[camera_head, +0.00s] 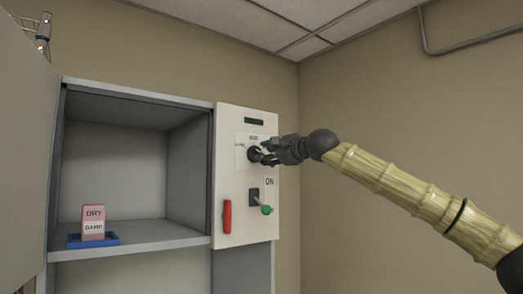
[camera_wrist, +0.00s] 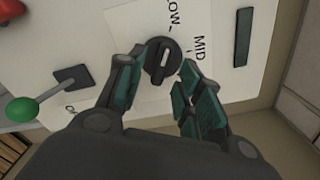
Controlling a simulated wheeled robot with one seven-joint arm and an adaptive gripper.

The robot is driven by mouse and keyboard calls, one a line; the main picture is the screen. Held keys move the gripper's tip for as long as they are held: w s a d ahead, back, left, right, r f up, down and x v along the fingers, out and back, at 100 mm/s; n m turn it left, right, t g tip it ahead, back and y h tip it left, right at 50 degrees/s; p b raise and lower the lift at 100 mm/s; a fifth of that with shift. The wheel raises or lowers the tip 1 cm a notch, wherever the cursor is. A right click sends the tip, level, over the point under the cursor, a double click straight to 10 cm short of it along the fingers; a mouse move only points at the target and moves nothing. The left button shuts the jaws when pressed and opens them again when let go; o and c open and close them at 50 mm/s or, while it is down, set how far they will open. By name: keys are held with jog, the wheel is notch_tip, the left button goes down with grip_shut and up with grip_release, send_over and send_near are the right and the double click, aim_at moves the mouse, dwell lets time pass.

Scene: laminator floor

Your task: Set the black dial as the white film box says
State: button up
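The black dial (camera_wrist: 162,60) is on the white control panel (camera_head: 228,170), with LOW and MID printed beside it. Its pale pointer line is directed roughly at LOW in the wrist view; other marks are hidden. My gripper (camera_wrist: 164,70) has its fingers spread on either side of the dial, near its rim; firm contact cannot be made out. In the head view it largely covers the dial (camera_head: 255,154).
A blue tray (camera_head: 75,242) lies under the boxes on the cabinet shelf. Below the dial are a green-knobbed switch (camera_head: 265,210) marked ON and a red handle (camera_head: 227,217). A dark display (camera_head: 254,122) is above. The cabinet door (camera_head: 25,150) stands open at left.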

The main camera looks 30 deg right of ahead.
jog(key=w+p, duration=0.1)
jog(key=w, duration=0.2)
dwell(0.4)
jog(key=shift+a, duration=0.1)
grip_shut()
